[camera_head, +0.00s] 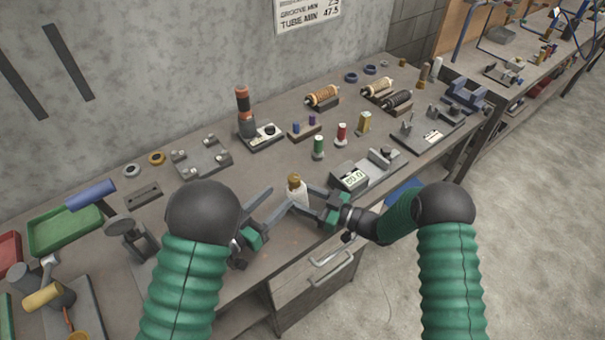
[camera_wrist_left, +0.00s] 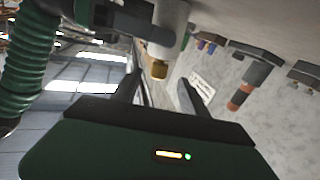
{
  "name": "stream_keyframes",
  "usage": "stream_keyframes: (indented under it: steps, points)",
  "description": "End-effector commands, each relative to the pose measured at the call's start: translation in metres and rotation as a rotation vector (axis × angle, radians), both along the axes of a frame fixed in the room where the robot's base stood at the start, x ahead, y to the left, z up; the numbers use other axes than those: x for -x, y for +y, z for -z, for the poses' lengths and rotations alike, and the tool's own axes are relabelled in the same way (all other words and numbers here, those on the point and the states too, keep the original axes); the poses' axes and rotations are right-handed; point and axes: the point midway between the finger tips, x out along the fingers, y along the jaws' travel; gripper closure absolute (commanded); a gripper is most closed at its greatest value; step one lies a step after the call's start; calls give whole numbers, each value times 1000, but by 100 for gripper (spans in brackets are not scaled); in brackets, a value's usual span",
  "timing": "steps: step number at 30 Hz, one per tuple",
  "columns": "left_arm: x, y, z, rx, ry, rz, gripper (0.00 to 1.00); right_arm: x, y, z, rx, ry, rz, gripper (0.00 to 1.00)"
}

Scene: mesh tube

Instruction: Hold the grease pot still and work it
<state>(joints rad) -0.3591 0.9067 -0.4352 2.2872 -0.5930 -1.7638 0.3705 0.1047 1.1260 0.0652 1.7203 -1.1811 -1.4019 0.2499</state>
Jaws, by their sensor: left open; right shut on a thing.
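The grease pot (camera_head: 297,195) is a white cylinder with a brass top, upright near the bench's front edge. In the left wrist view the pot (camera_wrist_left: 172,22) appears upside down, its brass top (camera_wrist_left: 157,70) lying between the left fingers in the picture. My right gripper (camera_head: 303,195) is shut on the pot's body from the right; its dark finger crosses the pot in the left wrist view. My left gripper (camera_head: 278,199) is open, its fingers pointing toward the pot from the left. I cannot tell whether they touch the top.
Green (camera_head: 318,147) and red (camera_head: 341,134) spools stand behind. A fixture plate (camera_head: 201,158) and green tray (camera_head: 65,232) lie to the left.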

Motion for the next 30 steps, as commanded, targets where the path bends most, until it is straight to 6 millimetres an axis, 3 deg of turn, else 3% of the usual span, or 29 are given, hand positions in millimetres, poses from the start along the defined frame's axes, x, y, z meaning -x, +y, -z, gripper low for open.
stream_keyframes:
  steps: [13, 24, 30]
  points:
    - [-73, -66, -2, 4, -5, 8, 48, 0, 0, 2, 4, 2, 1, 100]
    - [-84, -74, -2, 5, -3, 5, 48, 1, 0, 2, 4, 2, 1, 100]
    - [-84, -74, -2, 5, -3, 5, 72, 1, 0, 2, 4, 2, 0, 100]
